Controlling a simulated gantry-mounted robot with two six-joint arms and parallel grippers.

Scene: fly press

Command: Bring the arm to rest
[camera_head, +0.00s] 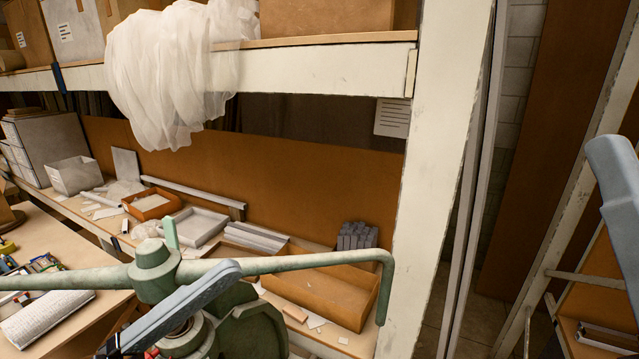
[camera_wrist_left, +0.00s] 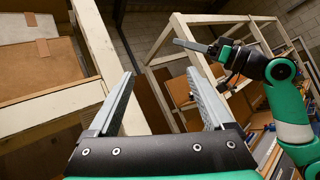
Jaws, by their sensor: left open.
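My left gripper (camera_wrist_left: 160,73) is open and empty in the left wrist view, its two grey fingers apart with only background between them. In the head view a long grey-blue finger, apparently of that gripper, crosses the lower left in front of the green fly press (camera_head: 255,322). Whether it touches the press cannot be told. The press's lever bar (camera_head: 320,260) runs across the lower picture and bends down at its right end. My right gripper (camera_wrist_left: 185,44) is seen from the side in the left wrist view, held up and apart from things; its opening is unclear.
Behind the press a bench holds an orange tray (camera_head: 342,300), a small orange bin (camera_head: 152,206), a white tray (camera_head: 200,226) and grey blocks (camera_head: 357,238). A white post (camera_head: 430,180) and shelf beam (camera_head: 300,66) frame the bench. A white cloth (camera_head: 170,75) hangs over the beam.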

